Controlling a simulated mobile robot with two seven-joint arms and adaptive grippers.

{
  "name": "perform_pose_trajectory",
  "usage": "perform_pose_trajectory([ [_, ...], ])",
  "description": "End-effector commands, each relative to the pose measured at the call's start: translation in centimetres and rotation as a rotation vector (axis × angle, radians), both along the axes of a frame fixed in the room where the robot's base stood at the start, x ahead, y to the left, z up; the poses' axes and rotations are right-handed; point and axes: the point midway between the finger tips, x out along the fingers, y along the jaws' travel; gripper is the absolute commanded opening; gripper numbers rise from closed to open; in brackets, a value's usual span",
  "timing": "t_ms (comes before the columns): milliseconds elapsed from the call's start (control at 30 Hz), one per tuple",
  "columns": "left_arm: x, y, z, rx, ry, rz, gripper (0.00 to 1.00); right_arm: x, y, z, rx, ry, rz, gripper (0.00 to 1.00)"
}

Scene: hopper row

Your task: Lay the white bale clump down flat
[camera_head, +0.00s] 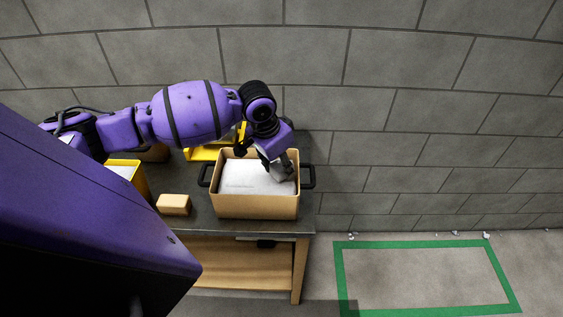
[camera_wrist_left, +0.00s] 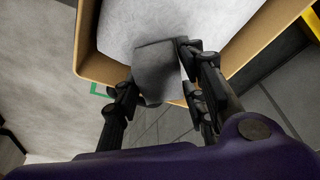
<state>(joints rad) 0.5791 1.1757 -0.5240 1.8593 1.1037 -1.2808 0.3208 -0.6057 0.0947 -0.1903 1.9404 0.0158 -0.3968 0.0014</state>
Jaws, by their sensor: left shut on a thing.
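My left gripper (camera_head: 274,160) reaches down over the right part of a tan bin (camera_head: 257,207) with black side handles. White material (camera_head: 245,178) with a fairly level top fills much of the bin. The gripper is shut on a grey-looking clump (camera_head: 280,173), probably the white bale clump in shade. In the left wrist view this clump (camera_wrist_left: 157,62) sits between the fingers (camera_wrist_left: 158,78), over the bin's rim (camera_wrist_left: 107,69) and the white material. Whether it touches the material is unclear. My right gripper is not in view.
The bin stands on a dark-topped workbench (camera_head: 200,217). A tan block (camera_head: 173,204) lies left of it, with a yellow container (camera_head: 139,180) farther left and a yellow item (camera_head: 200,154) behind. A block wall (camera_head: 400,110) closes the back. A green-outlined floor area (camera_head: 425,275) is clear inside.

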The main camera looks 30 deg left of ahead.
Motion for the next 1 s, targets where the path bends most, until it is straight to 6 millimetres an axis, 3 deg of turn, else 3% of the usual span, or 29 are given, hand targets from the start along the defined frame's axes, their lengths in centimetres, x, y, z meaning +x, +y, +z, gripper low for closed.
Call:
perform_pose_trajectory([
  [867,0.0,0.0,-1.2,-0.001,0.000,0.000,0.20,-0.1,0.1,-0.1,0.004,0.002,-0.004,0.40],
  [900,0.0,0.0,-1.2,-0.001,0.000,0.000,0.41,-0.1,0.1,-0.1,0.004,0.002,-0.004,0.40],
  [1000,0.0,0.0,-1.2,0.000,0.000,0.000,0.54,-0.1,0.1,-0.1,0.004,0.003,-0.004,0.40],
])
